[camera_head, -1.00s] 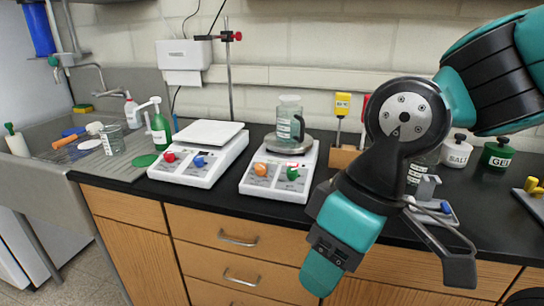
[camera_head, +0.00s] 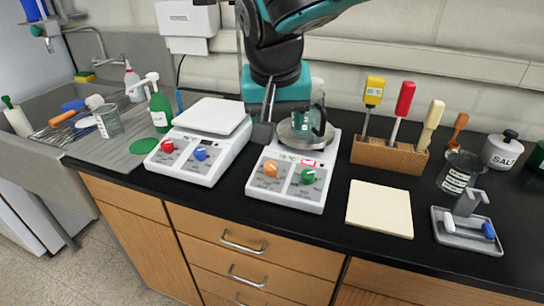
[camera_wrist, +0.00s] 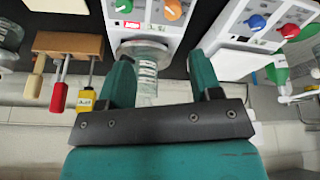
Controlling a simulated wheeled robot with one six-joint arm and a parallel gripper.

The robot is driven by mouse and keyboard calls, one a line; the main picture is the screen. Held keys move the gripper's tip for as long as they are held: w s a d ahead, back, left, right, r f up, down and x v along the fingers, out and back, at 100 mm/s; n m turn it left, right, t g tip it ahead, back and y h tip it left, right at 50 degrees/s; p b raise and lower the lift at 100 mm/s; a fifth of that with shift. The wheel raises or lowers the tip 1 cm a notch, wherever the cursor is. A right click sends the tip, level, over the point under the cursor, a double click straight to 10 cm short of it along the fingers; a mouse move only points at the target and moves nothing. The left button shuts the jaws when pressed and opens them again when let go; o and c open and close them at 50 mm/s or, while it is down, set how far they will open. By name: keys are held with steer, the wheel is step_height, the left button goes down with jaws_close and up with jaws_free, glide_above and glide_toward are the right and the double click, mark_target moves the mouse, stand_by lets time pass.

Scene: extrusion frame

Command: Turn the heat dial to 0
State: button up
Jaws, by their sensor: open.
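A white hotplate (camera_head: 255,187) with a round grey top stands mid-counter, with an orange dial (camera_head: 271,167) and a green dial (camera_head: 308,176) on its front. Both also show in the wrist view, the orange (camera_wrist: 173,10) and the green (camera_wrist: 124,6). Which one is the heat dial I cannot read. A glass jar (camera_head: 320,117) stands on the round top, partly hidden by my arm. My gripper (camera_wrist: 161,78) is open, pointing down over the back of the hotplate. In the wrist view the jar (camera_wrist: 146,62) appears between its fingers; contact is unclear. The dials are clear of the fingers.
Left of the hotplate is a white unit (camera_head: 186,177) with a square top, a red dial (camera_head: 167,146) and a blue dial (camera_head: 200,154). Right are a wooden tool rack (camera_head: 388,157), a cream pad (camera_head: 380,210) and a small grey stand (camera_head: 466,229). A sink (camera_head: 50,165) is far left.

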steer(key=a, duration=0.2)
steer(key=m+p, duration=0.1)
steer(key=p, duration=0.2)
glide_toward(270, 165)
steer(key=x, duration=1)
steer(key=shift+f, duration=0.1)
steer(key=c, duration=0.9)
steer(key=shift+c, duration=0.2)
